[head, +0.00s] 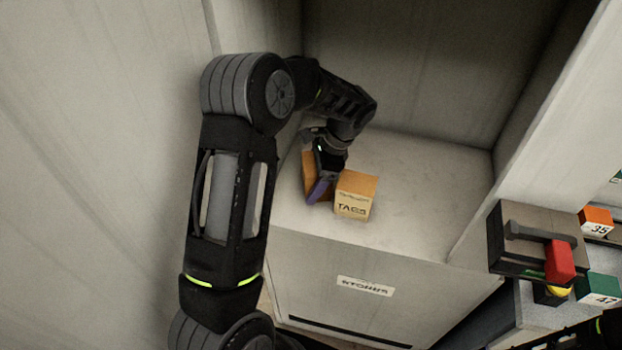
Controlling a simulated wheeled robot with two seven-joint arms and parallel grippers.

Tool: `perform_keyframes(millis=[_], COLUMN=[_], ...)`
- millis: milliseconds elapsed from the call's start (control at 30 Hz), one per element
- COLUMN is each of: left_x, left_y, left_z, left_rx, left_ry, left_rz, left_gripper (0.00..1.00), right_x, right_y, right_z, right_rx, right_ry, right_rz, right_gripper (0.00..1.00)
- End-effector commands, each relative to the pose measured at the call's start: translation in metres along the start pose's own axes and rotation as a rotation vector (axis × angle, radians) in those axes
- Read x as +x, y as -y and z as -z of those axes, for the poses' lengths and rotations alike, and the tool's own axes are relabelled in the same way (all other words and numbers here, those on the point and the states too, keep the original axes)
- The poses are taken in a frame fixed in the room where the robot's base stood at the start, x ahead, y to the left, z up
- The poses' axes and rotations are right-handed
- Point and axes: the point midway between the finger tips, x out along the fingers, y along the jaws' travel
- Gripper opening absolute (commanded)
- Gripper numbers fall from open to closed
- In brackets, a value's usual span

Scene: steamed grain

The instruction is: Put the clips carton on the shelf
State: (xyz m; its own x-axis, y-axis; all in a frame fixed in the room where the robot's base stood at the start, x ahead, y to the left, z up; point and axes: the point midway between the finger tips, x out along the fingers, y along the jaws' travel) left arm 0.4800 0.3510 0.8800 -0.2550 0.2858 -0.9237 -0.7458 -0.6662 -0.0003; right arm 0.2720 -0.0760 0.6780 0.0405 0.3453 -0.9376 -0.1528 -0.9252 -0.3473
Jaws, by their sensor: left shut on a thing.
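An orange-brown carton (308,174) is at the left of the pale shelf (420,190) inside the recess, partly hidden by my left gripper. No label shows on its visible side, so I cannot read whether it says clips. My left gripper (322,184) reaches down from above and is shut on this carton. A purple piece shows at the fingers. I cannot tell whether the carton touches the shelf. A second carton (355,195), marked TAGS, stands upright just to the right. My right gripper is out of the picture.
The shelf is bare to the right of the TAGS carton, up to the side wall (535,120). A front panel below carries a STORES label (365,286). Beyond the wall stand a dark device with a red part (560,262), an orange box (596,220) and a green box (598,288).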

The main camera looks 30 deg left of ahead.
Motion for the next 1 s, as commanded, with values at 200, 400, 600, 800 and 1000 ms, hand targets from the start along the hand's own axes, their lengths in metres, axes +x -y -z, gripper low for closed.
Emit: perform_keyframes(millis=[200,400,600,800,1000], left_x=[0.002,0.002,0.002,-0.003,-0.027], left_y=[0.0,0.0,0.0,0.0,0.0], left_z=[0.001,0.001,0.001,0.0,0.002], left_rx=[0.001,0.001,0.001,0.001,0.0], left_ry=[0.0,0.0,0.0,-0.001,-0.003], left_rz=[0.0,0.0,0.0,0.001,0.003], left_gripper=[0.8,0.97,0.99,0.99,0.99], right_x=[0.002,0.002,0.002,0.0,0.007], right_y=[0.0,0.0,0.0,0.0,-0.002], right_z=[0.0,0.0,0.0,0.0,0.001], right_rx=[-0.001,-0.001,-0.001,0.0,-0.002], right_ry=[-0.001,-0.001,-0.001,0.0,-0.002], right_rz=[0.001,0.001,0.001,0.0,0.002], right_gripper=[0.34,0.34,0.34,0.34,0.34])
